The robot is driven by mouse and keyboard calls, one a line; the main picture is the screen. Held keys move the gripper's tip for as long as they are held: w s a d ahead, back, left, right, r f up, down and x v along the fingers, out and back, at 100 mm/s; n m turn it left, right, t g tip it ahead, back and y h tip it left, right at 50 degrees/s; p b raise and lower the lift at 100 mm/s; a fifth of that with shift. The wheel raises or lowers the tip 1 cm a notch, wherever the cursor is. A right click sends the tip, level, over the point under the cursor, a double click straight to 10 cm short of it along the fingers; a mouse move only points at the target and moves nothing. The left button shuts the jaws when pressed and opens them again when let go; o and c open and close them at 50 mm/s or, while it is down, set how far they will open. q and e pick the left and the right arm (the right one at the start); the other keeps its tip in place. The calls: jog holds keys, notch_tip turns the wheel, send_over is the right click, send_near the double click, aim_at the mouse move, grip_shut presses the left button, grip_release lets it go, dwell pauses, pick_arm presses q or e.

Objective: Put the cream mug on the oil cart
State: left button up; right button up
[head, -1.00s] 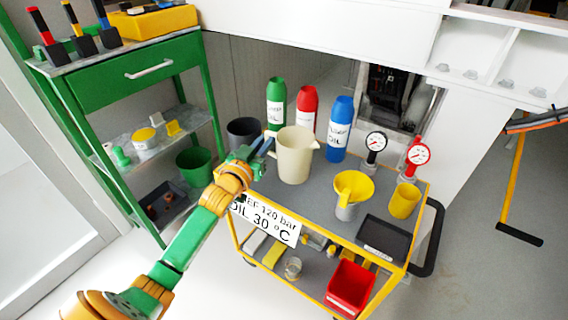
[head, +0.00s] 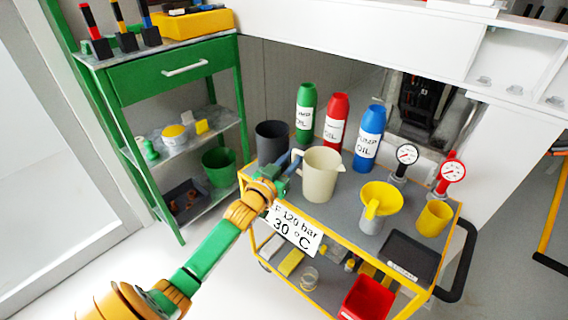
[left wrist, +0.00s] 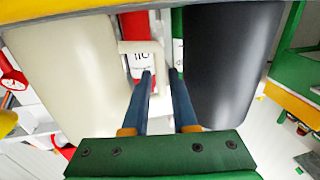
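The cream mug (head: 321,177), a jug-like vessel with a spout, stands upright on the top of the oil cart (head: 345,215), toward its left end. In the left wrist view the cream mug (left wrist: 70,75) fills the left side. My left gripper (head: 291,163) is at the mug's handle side. In the left wrist view the gripper's two blue fingers (left wrist: 162,75) are apart, and the upright bar of the cream handle shows in the gap between them. I cannot tell whether either finger touches the handle. My right gripper is not in view.
A dark grey container (head: 271,143) stands close on the gripper's other side. Green (head: 305,113), red (head: 336,122) and blue (head: 368,138) oil bottles stand behind. A yellow funnel (head: 379,198), yellow cup (head: 434,217), gauges and a black tray (head: 408,257) occupy the right. A green shelf (head: 180,75) stands left.

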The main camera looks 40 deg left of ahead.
pick_arm(q)
jog(key=s+p, duration=0.2)
jog(key=s, duration=0.9)
jog(key=shift+s+d, duration=0.2)
jog(key=shift+d, duration=0.25)
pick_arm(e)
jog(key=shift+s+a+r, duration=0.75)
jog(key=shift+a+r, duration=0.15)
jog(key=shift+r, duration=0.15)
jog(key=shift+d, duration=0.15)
